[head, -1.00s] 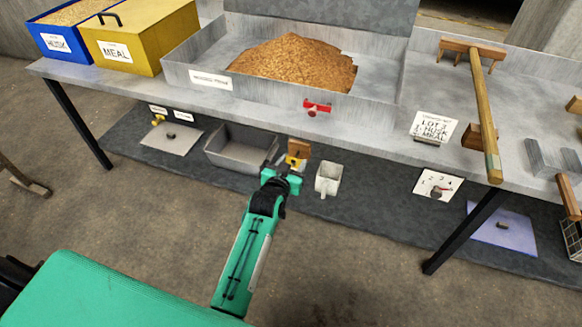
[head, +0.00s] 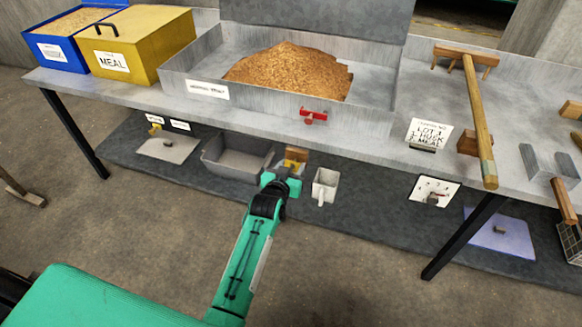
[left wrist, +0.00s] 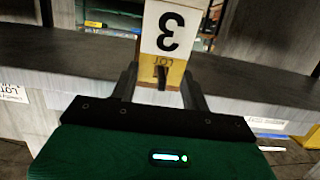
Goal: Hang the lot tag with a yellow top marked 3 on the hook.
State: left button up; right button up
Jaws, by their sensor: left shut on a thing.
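The lot tag (left wrist: 168,32) shows in the left wrist view as a white plate with a black 3, upside down to that camera, and a yellow band lettered LOT at its lower end. My left gripper (left wrist: 160,92) is shut on it. In the head view my left gripper (head: 283,182) is in front of the bench, level with the space under its top. A small yellow patch of the tag (head: 293,163) shows just above the jaws, near a brown wooden block (head: 297,153). I cannot make out the hook for certain. My right gripper is out of view.
The bench holds a blue bin (head: 75,42), a yellow MEAL box (head: 140,50), a metal tray (head: 190,88) of grain and a wooden rake (head: 478,120). A red fitting (head: 313,116) is on the tray's front. Below are a grey tub (head: 235,165) and white scoop (head: 325,186).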

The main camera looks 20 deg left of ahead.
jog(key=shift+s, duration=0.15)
pick_arm(q)
jog(key=o, duration=1)
jog(key=p+v, duration=0.1)
jog(key=v, duration=1.2)
jog(key=shift+s+r+p, duration=0.1)
jog(key=shift+s+p, duration=0.3)
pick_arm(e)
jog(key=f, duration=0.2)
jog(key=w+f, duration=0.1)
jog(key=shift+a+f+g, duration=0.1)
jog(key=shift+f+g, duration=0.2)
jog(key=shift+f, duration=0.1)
